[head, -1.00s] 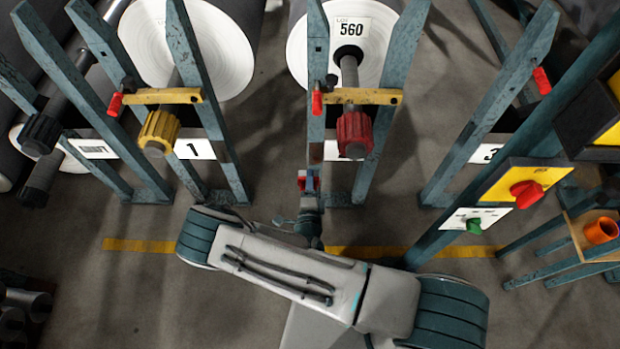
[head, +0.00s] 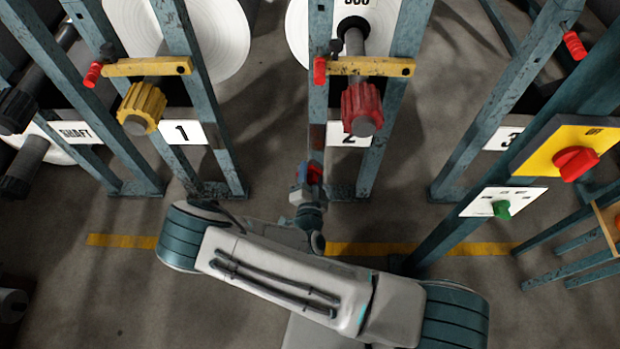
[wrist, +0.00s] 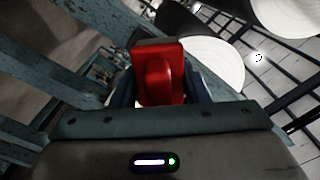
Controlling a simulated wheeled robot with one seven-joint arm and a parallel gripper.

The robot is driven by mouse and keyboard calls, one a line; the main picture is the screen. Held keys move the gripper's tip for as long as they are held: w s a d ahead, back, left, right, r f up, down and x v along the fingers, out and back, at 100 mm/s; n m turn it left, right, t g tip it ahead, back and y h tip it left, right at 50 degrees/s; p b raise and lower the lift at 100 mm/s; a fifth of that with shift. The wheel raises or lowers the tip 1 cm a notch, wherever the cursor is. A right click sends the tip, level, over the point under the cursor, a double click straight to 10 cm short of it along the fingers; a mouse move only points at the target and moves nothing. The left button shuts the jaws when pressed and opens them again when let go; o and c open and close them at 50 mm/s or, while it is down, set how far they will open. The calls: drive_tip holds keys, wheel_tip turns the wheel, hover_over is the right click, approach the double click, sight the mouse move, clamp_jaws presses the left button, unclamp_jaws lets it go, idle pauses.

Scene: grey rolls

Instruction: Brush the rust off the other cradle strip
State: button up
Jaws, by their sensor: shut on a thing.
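My gripper (head: 308,180) is in front of the middle stand numbered 2, low and near the foot of its left post. It is shut on a red block (wrist: 160,72), which may be the brush; I see no bristles. In the wrist view the red block stands upright between my dark fingers. The stand's frame (head: 380,150) carries a yellow bar (head: 370,67) and a red knobbed collar (head: 362,108) on a shaft. I cannot make out the cradle strips or any rust on them.
Stand 1 has a yellow collar (head: 141,108) and a white roll (head: 215,35). At the right, a post carries a yellow panel with a red switch (head: 576,163) and a white panel with a green knob (head: 502,209). A yellow floor line (head: 420,249) crosses the open floor.

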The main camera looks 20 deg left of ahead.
sight(312, 143)
drive_tip(key=shift+w+f+n, duration=0.1)
drive_tip(key=shift+f+n, duration=0.1)
drive_tip(key=shift+n, duration=0.1)
drive_tip(key=shift+w, duration=0.2)
drive_tip(key=shift+b+x, duration=1.1)
drive_tip(key=shift+x, duration=1.3)
drive_tip(key=shift+w+a, duration=0.15)
drive_tip(key=shift+w, duration=0.2)
drive_tip(key=shift+x, duration=1)
drive_tip(key=shift+r, duration=0.1)
